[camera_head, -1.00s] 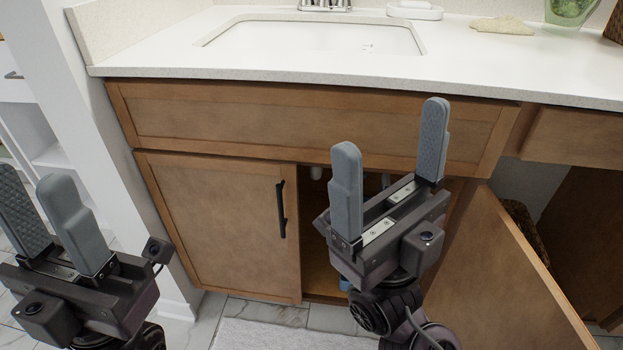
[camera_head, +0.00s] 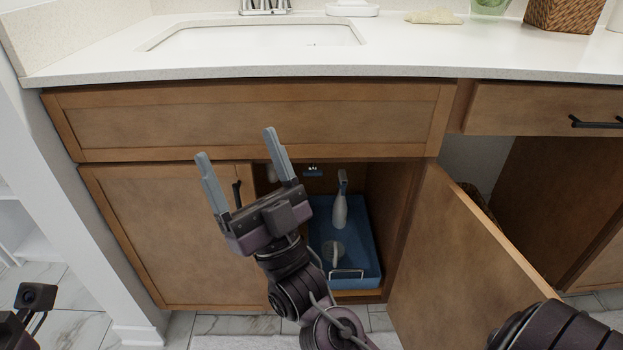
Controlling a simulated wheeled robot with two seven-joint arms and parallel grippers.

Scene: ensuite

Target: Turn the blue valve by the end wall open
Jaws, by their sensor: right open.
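A small blue fitting (camera_head: 313,170), which looks like the blue valve, shows at the back of the open sink cabinet, high up under the counter. It is small, and I cannot tell how its handle is turned. My right gripper (camera_head: 237,148) is open and empty, its fingers pointing up in front of the left cabinet door and the left part of the opening. In the picture it is left of the blue fitting and apart from it. Only an edge of my left gripper's body (camera_head: 14,328) shows at the lower left; its fingers are out of frame.
A blue tray (camera_head: 372,240) on the cabinet floor holds a spray bottle (camera_head: 340,208) and a pale item. The left door (camera_head: 150,240) is shut; the right door (camera_head: 455,265) stands open toward me. The counter (camera_head: 420,55) overhangs the opening.

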